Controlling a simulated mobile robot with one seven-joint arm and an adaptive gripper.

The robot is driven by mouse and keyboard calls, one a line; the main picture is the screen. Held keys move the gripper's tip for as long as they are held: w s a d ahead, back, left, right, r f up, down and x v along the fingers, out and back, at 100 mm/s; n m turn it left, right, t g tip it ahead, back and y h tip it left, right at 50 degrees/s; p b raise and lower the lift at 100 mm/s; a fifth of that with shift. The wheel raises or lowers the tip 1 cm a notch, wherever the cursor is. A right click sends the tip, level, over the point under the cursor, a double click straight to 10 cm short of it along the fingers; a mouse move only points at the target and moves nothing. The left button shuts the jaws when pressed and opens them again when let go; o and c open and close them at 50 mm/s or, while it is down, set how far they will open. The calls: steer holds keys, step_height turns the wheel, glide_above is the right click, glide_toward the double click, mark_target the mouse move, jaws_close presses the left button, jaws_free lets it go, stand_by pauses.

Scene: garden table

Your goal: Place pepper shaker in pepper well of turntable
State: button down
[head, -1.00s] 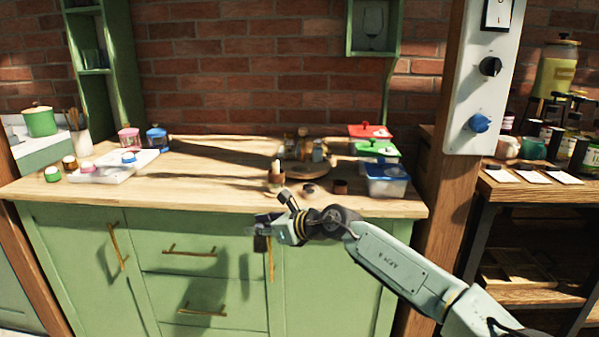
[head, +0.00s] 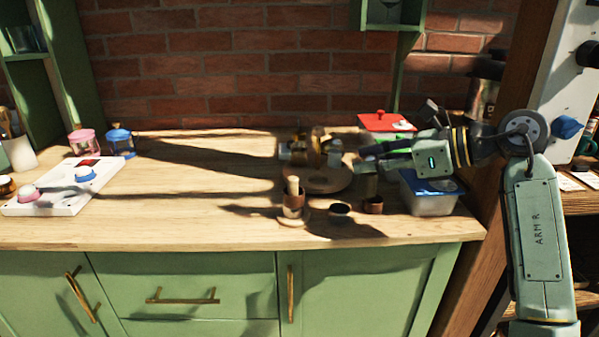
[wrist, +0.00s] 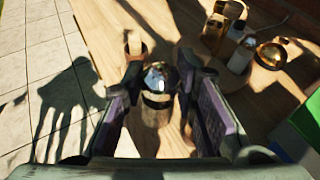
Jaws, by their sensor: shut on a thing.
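My gripper (head: 385,152) is over the right part of the wooden counter, by the right side of the turntable. In the wrist view, my gripper (wrist: 165,108) is shut on the pepper shaker (wrist: 158,98), which has a shiny domed metal top and a darker body. The shaker is hard to make out in the head view. The round wooden turntable (head: 330,186) stands on the counter to the left of my gripper, bearing several small bottles and jars. Part of it shows at upper right in the wrist view. I cannot make out the pepper well.
A brown cup with a pestle-like stick (head: 293,204) stands at the turntable's front, with a small dark bowl (head: 339,212) and a brown cup (head: 373,205) to its right. A blue-lidded box (head: 430,200) and a red-lidded box (head: 388,123) stand right. The counter's middle is clear.

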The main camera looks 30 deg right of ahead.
steer(key=shift+w+d+r, duration=0.1)
steer(key=shift+w+d, duration=0.15)
steer(key=shift+w, duration=0.1)
steer(key=w+f+p, duration=0.1)
steer(key=w+p, duration=0.1)
steer(key=w, duration=0.3)
steer(key=w+f+p, duration=0.2)
steer(key=w, duration=0.3)
steer(key=w+f+p, duration=0.1)
steer(key=w+p, duration=0.1)
steer(key=w, duration=0.3)
steer(key=shift+a+f, duration=0.3)
steer(key=shift+f, duration=0.4)
steer(key=c, duration=1.3)
jaws_free()
steer(key=shift+r, duration=0.1)
